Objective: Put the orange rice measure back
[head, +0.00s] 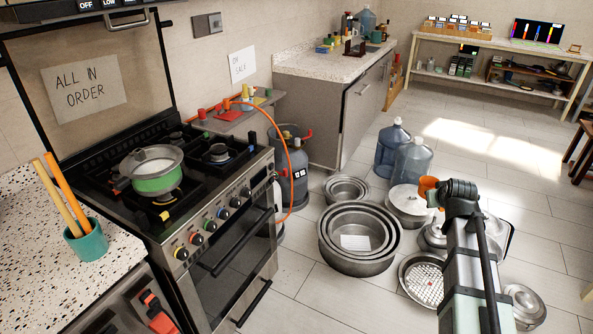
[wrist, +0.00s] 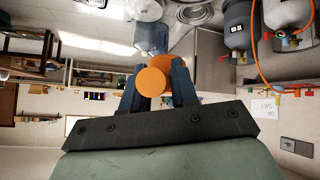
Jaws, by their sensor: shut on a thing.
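The orange rice measure (head: 428,185) shows at the end of my arm in the head view, over the floor beside the lidded pots. It also shows in the wrist view (wrist: 152,82), where its round orange face sits between the two dark fingers. My gripper (wrist: 155,77) is shut on it, one finger on each side. In the head view my arm hides part of the measure and the fingers. I cannot tell from these views exactly how far above the floor it is held.
Blue water bottles (head: 412,162) stand behind. A stove (head: 225,235) is at left, a counter (head: 330,65) behind, and a shelf table (head: 500,45) at the far right. Tiles beyond the bottles are clear.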

